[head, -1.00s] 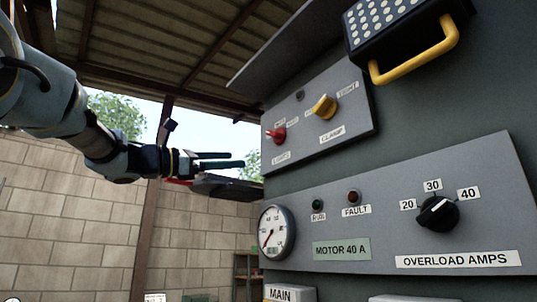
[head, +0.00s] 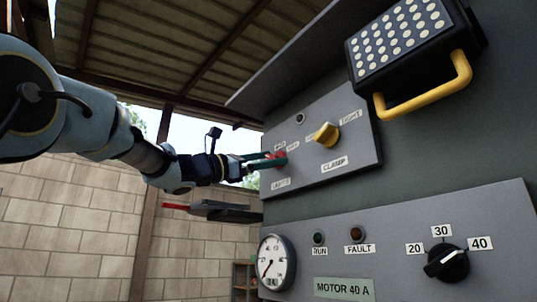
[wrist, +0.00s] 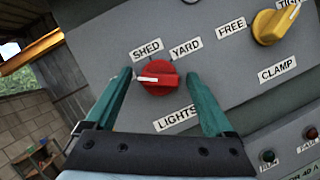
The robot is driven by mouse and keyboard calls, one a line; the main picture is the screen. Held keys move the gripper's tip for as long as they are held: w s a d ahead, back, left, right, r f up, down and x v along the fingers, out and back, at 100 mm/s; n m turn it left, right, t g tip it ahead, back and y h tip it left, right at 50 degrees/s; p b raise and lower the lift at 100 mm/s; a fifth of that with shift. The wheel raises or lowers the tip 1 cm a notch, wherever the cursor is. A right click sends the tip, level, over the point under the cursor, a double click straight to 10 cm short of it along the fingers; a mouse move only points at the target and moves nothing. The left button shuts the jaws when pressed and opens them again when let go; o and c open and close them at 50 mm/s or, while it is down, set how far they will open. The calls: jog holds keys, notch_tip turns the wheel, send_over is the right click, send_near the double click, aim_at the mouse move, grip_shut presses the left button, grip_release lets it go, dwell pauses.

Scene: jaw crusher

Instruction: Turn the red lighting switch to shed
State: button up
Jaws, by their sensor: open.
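The red lighting switch (wrist: 158,78) is a round knob with a white pointer, on the grey upper panel above the LIGHTS label. In the wrist view its pointer aims left, on the SHED side and below the SHED label (wrist: 147,50); the YARD label (wrist: 186,48) is at its upper right. My gripper (wrist: 161,82) is open, with one teal finger at each side of the knob. Contact with the knob cannot be told. In the head view my gripper (head: 272,161) reaches the panel from the left and partly hides the red switch (head: 282,158).
The yellow CLAMP knob (head: 326,134) is right of the red switch. A lamp with a yellow handle (head: 428,88) juts out at upper right. Below are a gauge (head: 275,262) and the black overload dial (head: 447,263). Open space lies left of the panel.

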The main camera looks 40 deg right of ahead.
jog(key=c, duration=1.4)
